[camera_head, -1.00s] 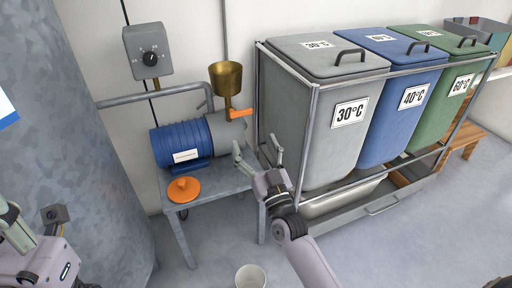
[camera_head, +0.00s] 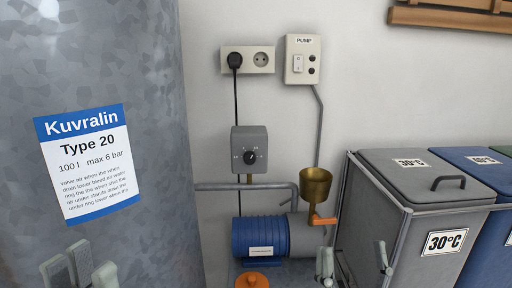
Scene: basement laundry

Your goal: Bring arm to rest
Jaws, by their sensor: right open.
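My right gripper (camera_head: 353,262) is at the bottom of the head view, right of the middle. Its two fingertips stand well apart, one in front of the pump's right end and one in front of the grey 30°C bin. Nothing shows between them, and its arm is below the frame. My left gripper (camera_head: 80,268) shows only its grey-green finger parts at the bottom left, in front of the metal tank. The rest of it is cut off, and I cannot tell whether it is open.
The galvanised tank (camera_head: 90,60) fills the left side. The blue pump (camera_head: 261,236) has a brass funnel (camera_head: 315,184) and an orange lever (camera_head: 323,220). An orange knob (camera_head: 252,280) lies in front. The grey bin (camera_head: 400,190) stands right. A socket (camera_head: 260,60) and switch box (camera_head: 302,59) hang above.

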